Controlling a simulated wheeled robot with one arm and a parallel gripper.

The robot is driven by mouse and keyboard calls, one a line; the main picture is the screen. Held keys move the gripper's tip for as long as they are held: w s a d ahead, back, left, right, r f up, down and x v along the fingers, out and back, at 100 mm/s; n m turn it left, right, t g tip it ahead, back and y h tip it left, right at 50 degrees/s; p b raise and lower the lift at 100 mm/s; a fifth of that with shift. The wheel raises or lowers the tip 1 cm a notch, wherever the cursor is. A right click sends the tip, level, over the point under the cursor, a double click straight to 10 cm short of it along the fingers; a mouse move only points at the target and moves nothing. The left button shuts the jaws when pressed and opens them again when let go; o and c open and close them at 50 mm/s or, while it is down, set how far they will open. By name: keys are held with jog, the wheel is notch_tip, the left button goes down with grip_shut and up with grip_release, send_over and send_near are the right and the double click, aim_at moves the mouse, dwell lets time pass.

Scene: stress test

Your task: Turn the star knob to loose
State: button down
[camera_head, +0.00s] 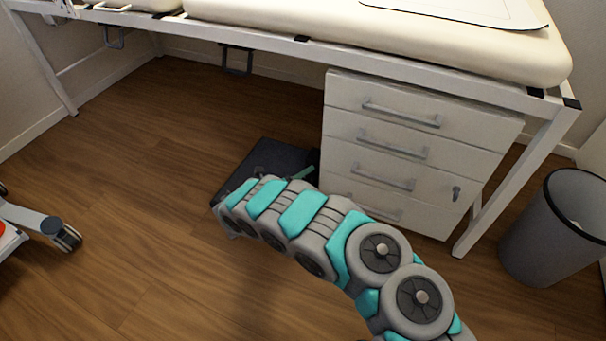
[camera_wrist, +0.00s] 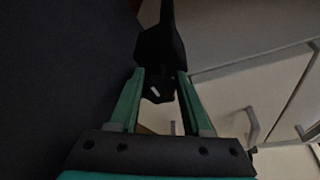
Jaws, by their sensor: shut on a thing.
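The star knob (camera_wrist: 161,86) is black with a short white mark on it and shows in the wrist view. My gripper (camera_wrist: 160,74) has green fingers on either side of the knob and is shut on it. A black block with a stem rises behind the knob. In the head view a dark box-like unit (camera_head: 262,160) stands on the floor under the bench. My arm covers part of it, and a bit of green finger shows at its right edge. The knob itself cannot be made out there. No loose or tight lettering is readable.
A white drawer cabinet (camera_head: 350,150) stands close to the right of my gripper, its handles facing out. The padded bench (camera_head: 380,45) is overhead on a white frame. A grey bin (camera_head: 545,245) stands at right. A wheeled base (camera_head: 40,222) is at left. Wooden floor is free between.

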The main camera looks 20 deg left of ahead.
jog(key=shift+d+f+h, duration=0.3)
jog(key=shift+d+f, duration=0.15)
jog(key=shift+d, duration=0.35)
jog(key=c, duration=0.6)
grip_release()
jog(key=shift+s+a+r, duration=0.15)
jog(key=shift+a+r, duration=0.05)
jog(key=shift+a, duration=0.2)
jog(key=shift+p+v, duration=0.9)
jog(key=shift+v, duration=1.15)
jog(key=shift+s+a+r+y, duration=0.2)
jog(key=shift+s+a, duration=0.2)
jog(key=shift+s, duration=0.1)
jog(key=shift+s+a+r+y, duration=0.15)
jog(key=shift+s+a+y, duration=0.05)
jog(key=shift+s+a, duration=0.25)
jog(key=shift+r+p+v, duration=0.15)
jog(key=shift+p+v, duration=0.25)
jog(key=shift+v, duration=0.25)
jog(key=shift+r+p+v, duration=0.15)
jog(key=shift+p+v, duration=0.2)
jog(key=shift+v, duration=0.25)
jog(key=shift+d, duration=0.15)
jog(key=shift+b, duration=0.3)
jog(key=shift+s, duration=0.1)
